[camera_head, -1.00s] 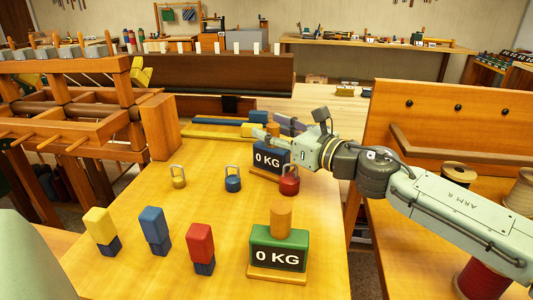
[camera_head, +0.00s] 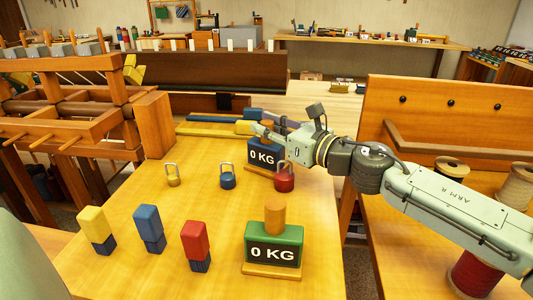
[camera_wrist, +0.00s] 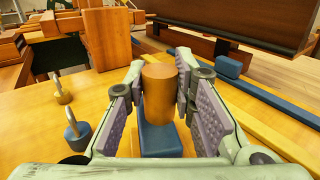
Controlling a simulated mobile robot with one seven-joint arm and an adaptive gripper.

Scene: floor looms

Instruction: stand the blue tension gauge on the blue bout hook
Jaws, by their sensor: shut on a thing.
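The blue tension gauge (camera_head: 264,157), a blue block reading "0 KG" with a wooden peg on top and a wooden base, is at the back right of the table. In the wrist view its peg (camera_wrist: 159,88) is between my fingers, with the blue body (camera_wrist: 160,139) below. My gripper (camera_head: 267,131) is shut on the peg; the gauge looks upright, and I cannot tell whether its base touches the table. The blue bout hook (camera_head: 228,178), seemingly the small blue weight with a grey loop, stands apart to the front left; it also shows in the wrist view (camera_wrist: 77,131).
A red looped weight (camera_head: 284,178) stands just before the gauge, a yellow one (camera_head: 173,177) at left. A green "0 KG" gauge (camera_head: 273,244) and yellow, blue and red blocks (camera_head: 148,224) stand nearer. Long bars (camera_head: 212,126) lie behind; a loom is left.

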